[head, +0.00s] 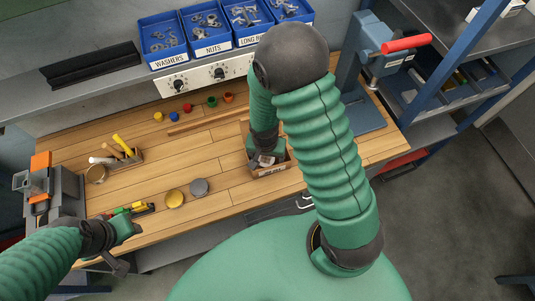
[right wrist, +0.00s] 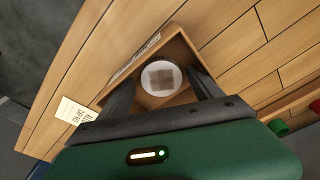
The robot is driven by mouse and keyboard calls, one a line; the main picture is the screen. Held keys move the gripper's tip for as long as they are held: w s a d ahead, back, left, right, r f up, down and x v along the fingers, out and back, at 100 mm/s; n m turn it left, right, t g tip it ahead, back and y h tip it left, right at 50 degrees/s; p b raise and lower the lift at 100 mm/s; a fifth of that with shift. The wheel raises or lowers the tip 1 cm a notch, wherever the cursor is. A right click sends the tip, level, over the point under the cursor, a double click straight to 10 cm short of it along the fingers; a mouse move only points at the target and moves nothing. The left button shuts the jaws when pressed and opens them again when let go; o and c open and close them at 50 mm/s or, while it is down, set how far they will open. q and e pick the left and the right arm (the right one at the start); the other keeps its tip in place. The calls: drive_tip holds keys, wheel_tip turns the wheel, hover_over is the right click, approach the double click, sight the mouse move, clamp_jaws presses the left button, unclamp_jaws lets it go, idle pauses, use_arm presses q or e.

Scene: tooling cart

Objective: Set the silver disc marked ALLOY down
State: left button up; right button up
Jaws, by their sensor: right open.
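A round silver disc (right wrist: 161,78) lies inside a small open wooden box (right wrist: 180,42), seen between my right gripper's fingers in the right wrist view. Its face shows a pale checkered patch; I cannot read a marking on it. My right gripper (right wrist: 162,90) is open, its fingers reaching down into the box on either side of the disc. In the head view the box (head: 283,166) stands near the bench's front edge, and my right arm hides the disc. My left gripper (head: 132,236) is low at the left, by the bench's front edge; its jaw opening is unclear.
A grey disc (head: 199,187) and a yellow disc (head: 175,199) lie left of the box. Coloured pieces (head: 135,209) lie near my left gripper. A white lettered tag (right wrist: 75,111) is beside the box. Small coloured caps (head: 212,101) stand farther back. Bench between is clear.

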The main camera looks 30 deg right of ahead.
sight(268, 162)
drive_tip(key=shift+a+r, duration=0.1)
drive_tip(key=shift+r, duration=0.3)
wheel_tip(268, 162, up, 11)
drive_tip(key=s, duration=0.1)
drive_tip(key=shift+a+r, duration=0.2)
drive_tip(key=shift+a, duration=0.15)
